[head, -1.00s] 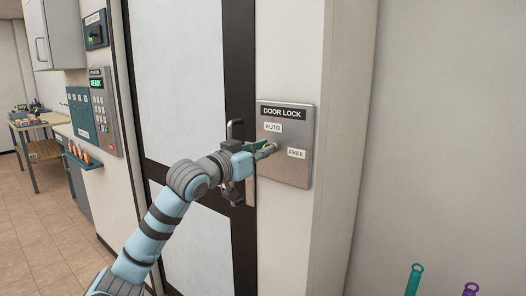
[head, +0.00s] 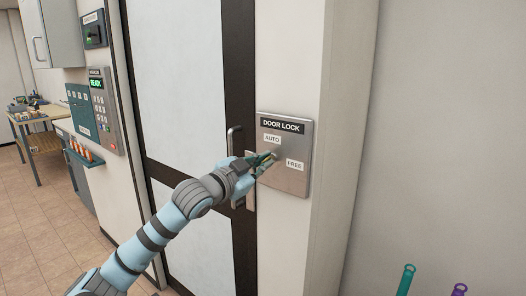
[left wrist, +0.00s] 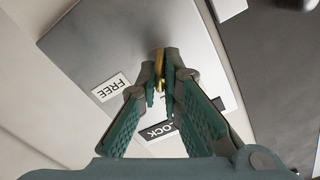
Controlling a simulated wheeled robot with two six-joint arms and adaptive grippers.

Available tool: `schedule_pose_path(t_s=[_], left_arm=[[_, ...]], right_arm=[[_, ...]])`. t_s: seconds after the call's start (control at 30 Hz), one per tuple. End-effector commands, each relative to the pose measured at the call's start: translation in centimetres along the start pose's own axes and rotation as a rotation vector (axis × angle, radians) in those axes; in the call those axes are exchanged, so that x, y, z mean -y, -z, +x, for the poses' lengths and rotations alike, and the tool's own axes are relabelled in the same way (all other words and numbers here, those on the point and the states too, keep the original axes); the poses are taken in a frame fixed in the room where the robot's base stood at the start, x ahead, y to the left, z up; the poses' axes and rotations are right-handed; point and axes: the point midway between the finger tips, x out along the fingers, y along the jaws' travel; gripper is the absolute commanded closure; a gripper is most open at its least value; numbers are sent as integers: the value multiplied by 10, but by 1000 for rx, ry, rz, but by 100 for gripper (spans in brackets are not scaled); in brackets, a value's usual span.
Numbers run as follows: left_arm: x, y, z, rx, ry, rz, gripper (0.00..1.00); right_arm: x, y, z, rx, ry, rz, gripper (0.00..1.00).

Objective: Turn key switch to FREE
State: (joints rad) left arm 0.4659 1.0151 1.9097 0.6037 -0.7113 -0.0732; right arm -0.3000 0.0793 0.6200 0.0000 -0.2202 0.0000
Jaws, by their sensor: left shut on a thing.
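The grey metal DOOR LOCK plate (head: 284,183) is on the wall right of the door, with an AUTO label (head: 272,139) at upper left and a FREE label (head: 295,164) at lower right. My left gripper (head: 268,160) is at the plate, its fingertips between the labels. In the left wrist view the fingertips (left wrist: 165,75) are shut on a thin gold key (left wrist: 159,66) at the plate (left wrist: 92,50); the FREE label (left wrist: 110,87) shows beside them. The fingers partly hide the key and AUTO label there; which label the key points to cannot be told. My right gripper is out of view.
A door (head: 180,90) with a dark frame and a vertical handle (head: 235,145) stands just left of the plate. A keypad panel (head: 103,110) reading READY is further left. Teal (head: 405,281) and purple (head: 458,290) ring-topped items are at lower right. The right wall is bare.

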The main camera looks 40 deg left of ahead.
Motion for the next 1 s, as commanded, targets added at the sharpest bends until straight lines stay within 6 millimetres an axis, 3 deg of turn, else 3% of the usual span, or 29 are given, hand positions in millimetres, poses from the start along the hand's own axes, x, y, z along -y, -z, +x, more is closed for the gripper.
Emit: schedule_pose_path(t_s=[0.03,0.6,1.0], left_arm=[[3,5,0,2,-2,39,100],[0,4,0,2,-2,579,100],[-2,1,0,0,0,897,100]], right_arm=[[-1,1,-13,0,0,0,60],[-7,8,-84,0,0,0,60],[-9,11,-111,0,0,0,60]])
